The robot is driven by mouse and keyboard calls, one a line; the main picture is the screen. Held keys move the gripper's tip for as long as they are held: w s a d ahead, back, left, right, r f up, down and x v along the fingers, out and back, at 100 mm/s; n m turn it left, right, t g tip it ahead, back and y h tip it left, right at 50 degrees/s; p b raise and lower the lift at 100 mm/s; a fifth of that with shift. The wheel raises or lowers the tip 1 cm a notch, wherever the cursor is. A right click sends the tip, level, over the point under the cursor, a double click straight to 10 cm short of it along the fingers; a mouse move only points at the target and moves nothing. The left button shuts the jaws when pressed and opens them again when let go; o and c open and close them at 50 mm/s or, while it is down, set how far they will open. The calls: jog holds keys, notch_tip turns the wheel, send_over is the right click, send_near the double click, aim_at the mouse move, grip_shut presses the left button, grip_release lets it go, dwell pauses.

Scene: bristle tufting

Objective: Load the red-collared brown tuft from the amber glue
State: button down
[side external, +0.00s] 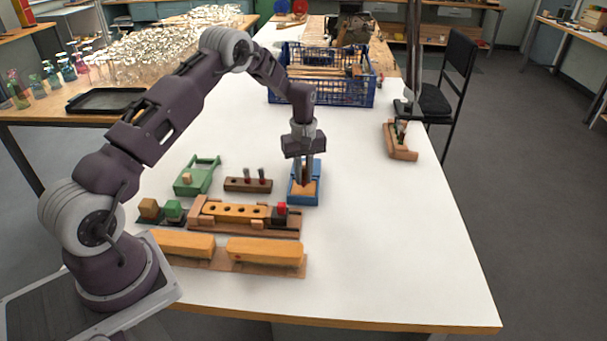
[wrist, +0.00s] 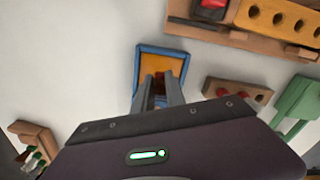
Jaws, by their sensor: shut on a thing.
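My gripper (side external: 304,178) points down over the blue tray (side external: 319,172) of amber glue (side external: 311,188). In the wrist view the gripper (wrist: 158,92) is shut on a dark reddish-brown tuft (wrist: 158,78), mostly hidden between the fingers. Its lower end is over or in the amber glue (wrist: 166,61) of the blue tray (wrist: 142,49); I cannot tell whether it touches. A wooden block with a row of dark holes (side external: 240,211) lies in front of the tray, and also shows in the wrist view (wrist: 266,15).
A brown rack (side external: 236,185) with red-topped tufts stands left of the tray. A green tray (side external: 206,175) is farther left. Two yellow-orange blocks (side external: 265,250) lie in front. A small wooden holder (side external: 401,150) and blue crate (side external: 325,95) stand farther back.

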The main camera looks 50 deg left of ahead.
aim_at(304, 170)
jog(key=shift+f, duration=0.45)
dwell(1.0)
jog(key=shift+r, duration=3.55)
